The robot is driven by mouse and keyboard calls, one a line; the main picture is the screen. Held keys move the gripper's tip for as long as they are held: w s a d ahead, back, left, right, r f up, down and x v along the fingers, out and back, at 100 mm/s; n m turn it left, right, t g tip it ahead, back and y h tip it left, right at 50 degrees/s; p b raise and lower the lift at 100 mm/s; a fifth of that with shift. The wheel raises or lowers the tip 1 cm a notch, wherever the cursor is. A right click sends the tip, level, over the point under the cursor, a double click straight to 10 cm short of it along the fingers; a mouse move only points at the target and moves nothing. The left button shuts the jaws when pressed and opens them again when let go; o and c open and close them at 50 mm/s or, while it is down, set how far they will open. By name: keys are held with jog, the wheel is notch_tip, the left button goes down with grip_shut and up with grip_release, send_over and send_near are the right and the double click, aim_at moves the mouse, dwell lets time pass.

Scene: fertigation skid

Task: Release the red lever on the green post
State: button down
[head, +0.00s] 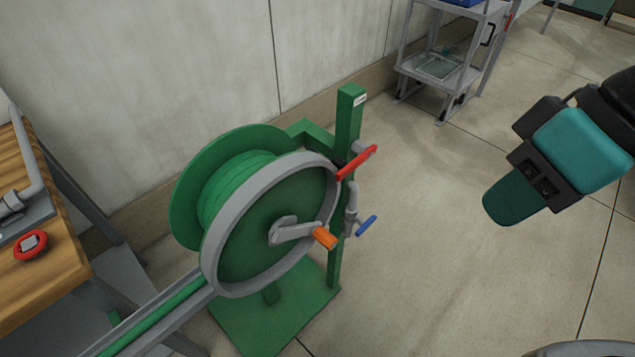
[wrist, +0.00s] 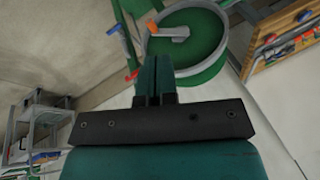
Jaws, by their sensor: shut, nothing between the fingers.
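The green post (head: 347,120) stands upright beside a reel on a green base plate. The red lever (head: 357,163) is on the post's upper part, its free end slanting up and right. In the wrist view the red lever (wrist: 132,76) is small, just left of my fingers. My gripper (head: 500,208) is right of the post and clear of the lever, pointing down and left. In the wrist view its two fingers (wrist: 153,62) are together and empty, overlapping the reel behind them.
A blue lever (head: 367,225) sits lower on the post. The green reel (head: 238,200) has a crank with an orange handle (head: 324,237). A wooden bench (head: 50,270) is at left, a grey cart (head: 440,68) at the back. Floor between post and gripper is clear.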

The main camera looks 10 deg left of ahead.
jog(key=w+a+f+n+t+y+b, duration=0.25)
jog(key=w+f+n+t+b, duration=1)
jog(key=w+f+b, duration=1.25)
jog(key=s+a+f+n+t+y+b, duration=0.2)
jog(key=n+y+b, duration=0.5)
jog(key=n+b, duration=0.6)
jog(key=s+a+f+n+t+y+b, duration=0.2)
jog(key=s+a+f+n+y+b, duration=0.2)
jog(key=n+b, duration=0.9)
notch_tip(320, 180, down, 2)
jog(key=s+n+y, duration=0.1)
jog(key=s+y, duration=0.2)
jog(key=shift+a+f, duration=0.2)
jog(key=shift+a, duration=0.1)
jog(key=shift+y, duration=0.25)
